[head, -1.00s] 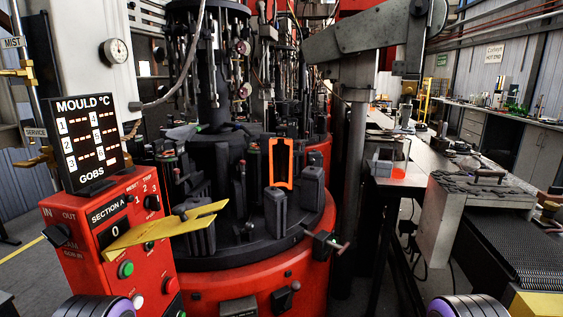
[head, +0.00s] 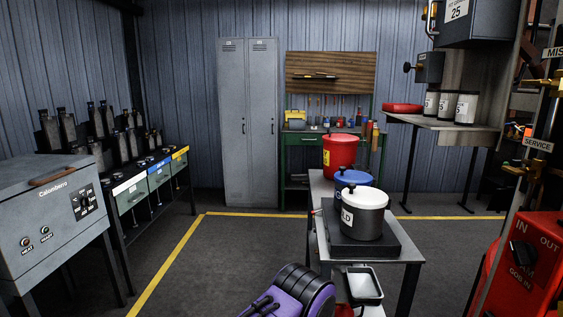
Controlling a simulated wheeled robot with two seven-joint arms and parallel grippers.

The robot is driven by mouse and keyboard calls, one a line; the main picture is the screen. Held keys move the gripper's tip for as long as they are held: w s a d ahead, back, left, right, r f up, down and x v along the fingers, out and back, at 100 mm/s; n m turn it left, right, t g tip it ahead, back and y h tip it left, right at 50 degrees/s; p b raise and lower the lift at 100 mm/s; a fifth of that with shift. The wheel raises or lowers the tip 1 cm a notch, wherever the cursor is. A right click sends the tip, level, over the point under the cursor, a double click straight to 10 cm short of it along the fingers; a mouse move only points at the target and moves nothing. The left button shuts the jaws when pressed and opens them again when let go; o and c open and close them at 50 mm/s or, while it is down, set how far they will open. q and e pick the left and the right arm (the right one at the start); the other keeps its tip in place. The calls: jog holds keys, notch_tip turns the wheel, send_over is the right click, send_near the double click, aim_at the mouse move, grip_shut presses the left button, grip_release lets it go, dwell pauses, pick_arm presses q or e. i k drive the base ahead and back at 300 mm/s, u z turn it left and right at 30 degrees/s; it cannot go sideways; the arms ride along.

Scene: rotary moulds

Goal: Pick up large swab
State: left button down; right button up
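I cannot make out a large swab for certain. A small trolley table (head: 405,243) stands right of centre. On it are a grey-white pot (head: 372,216) with "LD" readable on its label, a blue pot (head: 344,180) behind it, and a red pot (head: 341,158) at the far end. Short dark knobs or handles stick up from the pot tops; whether any belongs to a swab, I cannot tell. The grey-white pot stands on a dark block (head: 345,240). A purple and black part of my own arm shows at the bottom centre. Neither gripper is in view.
A yellow floor line (head: 165,265) borders open dark floor left of the trolley. A grey Calombero box (head: 45,215) and a rack (head: 160,175) of moulds stand left. Lockers (head: 248,120) and a green workbench (head: 300,140) are behind. A red control box (head: 525,262) is at right.

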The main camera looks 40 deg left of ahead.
aim_at(365, 117)
jog(key=u, duration=2.6)
jog(key=i, duration=2.65)
jog(key=z, duration=3.25)
